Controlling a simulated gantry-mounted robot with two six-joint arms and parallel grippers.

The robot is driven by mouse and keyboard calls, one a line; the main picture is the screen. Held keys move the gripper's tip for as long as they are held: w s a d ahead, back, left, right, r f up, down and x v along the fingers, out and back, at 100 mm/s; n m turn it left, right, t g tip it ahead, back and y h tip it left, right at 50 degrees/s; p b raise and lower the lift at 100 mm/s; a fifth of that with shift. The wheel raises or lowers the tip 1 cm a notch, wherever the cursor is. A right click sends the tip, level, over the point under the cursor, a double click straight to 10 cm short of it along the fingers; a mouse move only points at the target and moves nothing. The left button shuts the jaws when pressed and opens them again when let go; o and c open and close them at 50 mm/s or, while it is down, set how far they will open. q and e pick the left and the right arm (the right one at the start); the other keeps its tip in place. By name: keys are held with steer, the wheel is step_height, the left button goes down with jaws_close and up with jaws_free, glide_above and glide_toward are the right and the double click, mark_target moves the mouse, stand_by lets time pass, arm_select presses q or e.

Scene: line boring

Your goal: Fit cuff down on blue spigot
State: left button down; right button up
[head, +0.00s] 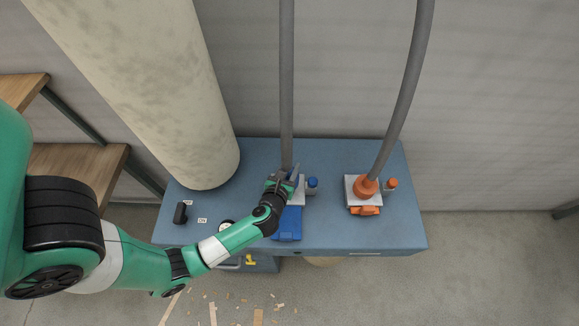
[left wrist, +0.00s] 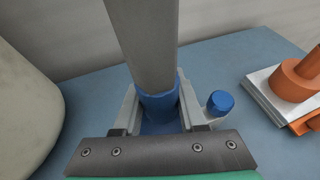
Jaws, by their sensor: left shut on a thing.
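A grey hose (head: 287,80) hangs down to the blue fitting on the bench. In the left wrist view the hose (left wrist: 148,45) ends in a blue cuff (left wrist: 158,98). My left gripper (head: 285,182) is at this cuff, and its fingers (left wrist: 159,100) stand on either side, shut on it. The blue spigot is hidden below the cuff, so I cannot tell how far the cuff sits on it. A blue block (head: 287,224) lies in front of the fitting. My right gripper is not in view.
A blue-capped post (head: 312,184) stands close to the right of the gripper. Further right, a second hose (head: 405,85) meets an orange cuff (head: 365,187) on a pale plate. A thick pale column (head: 150,90) stands left. The bench (head: 335,225) is bare between the fittings.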

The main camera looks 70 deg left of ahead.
arm_select(q)
steer(key=shift+f+b, duration=2.15)
steer(key=shift+f, duration=0.4)
steer(key=shift+c, duration=2)
jaws_free()
steer(key=shift+p+v, duration=0.7)
steer(key=shift+v, duration=0.5)
steer(key=shift+p+v, duration=1.15)
steer(key=shift+v, duration=1.65)
